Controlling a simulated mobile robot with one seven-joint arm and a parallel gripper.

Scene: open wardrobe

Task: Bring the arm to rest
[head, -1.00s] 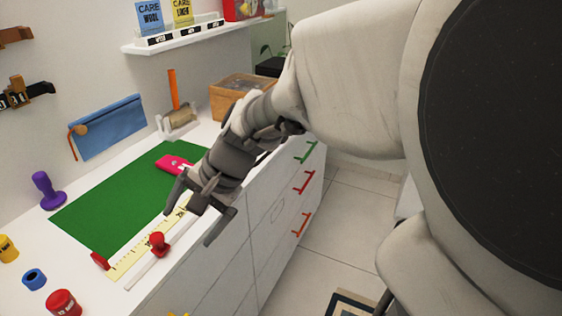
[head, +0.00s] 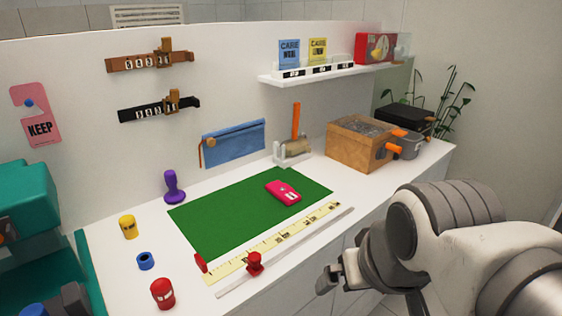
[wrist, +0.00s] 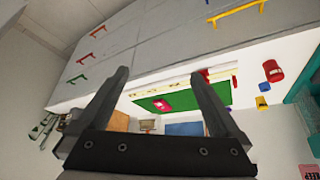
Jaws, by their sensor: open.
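My gripper (wrist: 163,78) shows in the wrist view with its two dark fingers wide apart and nothing between them. In the head view my arm is folded at the lower right, and my gripper is partly hidden by its own links there. It hangs in front of the counter's front edge, apart from the counter (head: 262,300). The green mat (head: 220,215) lies on the counter with a pink object (head: 283,192) on it. In the wrist view the mat (wrist: 180,101) appears beyond the fingers.
A ruler strip (head: 290,236) and a rail with a red slider (head: 255,263) lie along the front edge. Drawer handles (wrist: 92,32) stick out from the counter front. A wooden box (head: 358,145) stands at the back right. Purple, yellow, blue and red items stand left.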

